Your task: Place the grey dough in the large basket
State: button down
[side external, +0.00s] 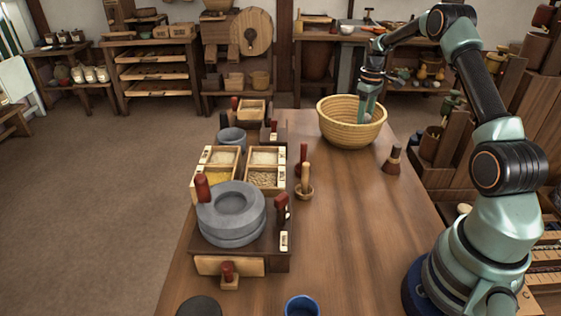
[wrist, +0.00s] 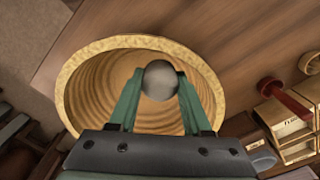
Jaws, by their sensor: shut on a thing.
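The large basket (side external: 352,134) is a pale woven bowl that stands upright at the far end of the wooden table. In the wrist view its rim (wrist: 72,75) surrounds my fingers. My gripper (side external: 366,112) points down over the basket, with its fingertips at or just inside the opening. It is shut on the grey dough (wrist: 160,80), a small round ball between the two green fingertips. In the side view the dough is small and mostly hidden by the fingers and rim.
A grey stone quern (side external: 232,208) stands on a wooden base at the table's left. Behind it are trays of grain (side external: 265,158) and a grey pot (side external: 232,138). A brush (side external: 393,160) stands right of the basket. The table's middle right is clear.

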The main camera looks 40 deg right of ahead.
jog(key=shift+f, duration=1.85)
jog(key=shift+f, duration=0.2)
jog(key=c, duration=0.6)
grip_release()
